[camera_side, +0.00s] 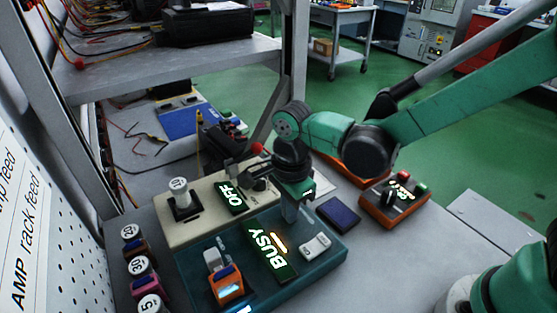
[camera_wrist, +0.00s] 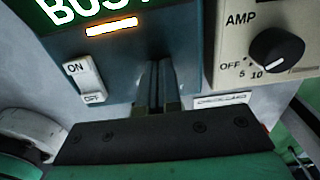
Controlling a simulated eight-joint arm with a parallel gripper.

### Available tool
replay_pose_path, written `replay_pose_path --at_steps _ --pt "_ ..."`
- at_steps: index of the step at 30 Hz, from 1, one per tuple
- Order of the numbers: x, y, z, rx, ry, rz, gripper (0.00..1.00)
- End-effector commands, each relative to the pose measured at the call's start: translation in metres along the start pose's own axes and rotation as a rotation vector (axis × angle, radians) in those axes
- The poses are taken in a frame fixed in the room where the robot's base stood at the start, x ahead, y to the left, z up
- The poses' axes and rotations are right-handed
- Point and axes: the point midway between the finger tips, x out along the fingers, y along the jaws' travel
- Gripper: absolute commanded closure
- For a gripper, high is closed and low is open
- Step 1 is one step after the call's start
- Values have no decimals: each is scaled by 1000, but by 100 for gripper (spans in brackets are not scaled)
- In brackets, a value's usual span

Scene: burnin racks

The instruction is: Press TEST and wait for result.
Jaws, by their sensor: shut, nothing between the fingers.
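A teal test box (camera_side: 325,265) sits on the bench, with its panel tilted in the side view. Its dark display (camera_side: 270,250) reads BUSY, with an orange bar lit beside the word. The display (camera_wrist: 95,12) and lit bar also show at the top of the wrist view. A white rocker switch (camera_side: 315,246) marked ON is on the same panel; it also shows in the wrist view (camera_wrist: 88,80). My gripper (camera_side: 290,222) is shut and empty, pointing down at the teal panel beside the display. I cannot tell whether its tips touch. No TEST label is readable; my fingers (camera_wrist: 160,70) may cover it.
A beige box (camera_side: 180,225) with a display reading OFF stands behind; its AMP knob (camera_wrist: 275,52) is near my fingers. An orange unit (camera_side: 226,285) sits in the teal box. An orange control box (camera_side: 395,205) stands right. Several labelled plugs (camera_side: 143,275) line the left.

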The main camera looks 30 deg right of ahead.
Motion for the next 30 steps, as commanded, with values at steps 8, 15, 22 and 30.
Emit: replay_pose_path --at_steps 8,15,22,30 --pt "-30 -1 0 0 -2 -6 100" --pt "-79 0 0 0 -1 -2 100" --pt "-119 1 0 0 -1 -1 100" --pt "-140 0 0 0 0 -1 100"
